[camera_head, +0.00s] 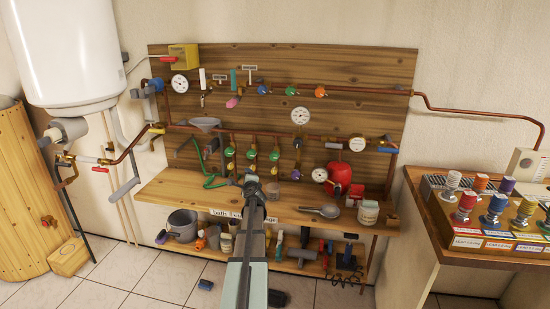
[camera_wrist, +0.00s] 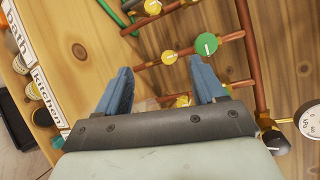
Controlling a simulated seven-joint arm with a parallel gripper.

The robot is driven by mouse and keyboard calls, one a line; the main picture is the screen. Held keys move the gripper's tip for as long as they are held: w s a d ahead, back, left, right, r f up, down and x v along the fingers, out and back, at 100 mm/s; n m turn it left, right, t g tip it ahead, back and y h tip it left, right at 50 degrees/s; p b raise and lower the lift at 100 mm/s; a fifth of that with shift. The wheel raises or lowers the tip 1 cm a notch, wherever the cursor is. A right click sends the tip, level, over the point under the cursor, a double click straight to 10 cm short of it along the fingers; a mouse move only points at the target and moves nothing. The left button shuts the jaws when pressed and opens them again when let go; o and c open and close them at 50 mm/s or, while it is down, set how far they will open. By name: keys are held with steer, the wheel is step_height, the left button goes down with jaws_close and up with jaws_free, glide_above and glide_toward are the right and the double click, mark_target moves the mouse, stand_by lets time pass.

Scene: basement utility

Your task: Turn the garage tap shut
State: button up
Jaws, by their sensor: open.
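Pipe taps with round knobs hang on the wooden back board. In the head view they include green knobs (camera_head: 252,154) with yellow ones below. In the wrist view a green knob (camera_wrist: 206,44) and a yellow knob (camera_wrist: 168,57) sit on copper branches ahead of the fingers. A label strip (camera_head: 228,214) on the bench edge reads bath and a partly hidden word ending in "ge"; the wrist view shows bath and kitchen on it (camera_wrist: 35,75). I cannot tell which knob is the garage tap. My gripper (camera_wrist: 160,66) is open and empty, its blue fingers apart; it also shows in the head view (camera_head: 252,181), low before the taps.
Gauges (camera_head: 300,116), a red vessel (camera_head: 340,172) and a grey funnel (camera_head: 205,123) are around the taps. A scoop (camera_head: 322,210) and a jar (camera_head: 368,213) stand on the bench at right. The shelf below holds a bucket (camera_head: 183,222) and bottles.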

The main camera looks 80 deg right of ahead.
steer(key=s+d+r+m+g+h, duration=0.3)
steer(key=s+m, duration=0.1)
steer(key=m, duration=0.4)
steer(key=m+g+h, duration=0.1)
steer(key=m+g, duration=0.3)
steer(key=m, duration=0.6)
glide_toward(274, 159)
steer(key=d, duration=1.3)
steer(key=c, duration=1)
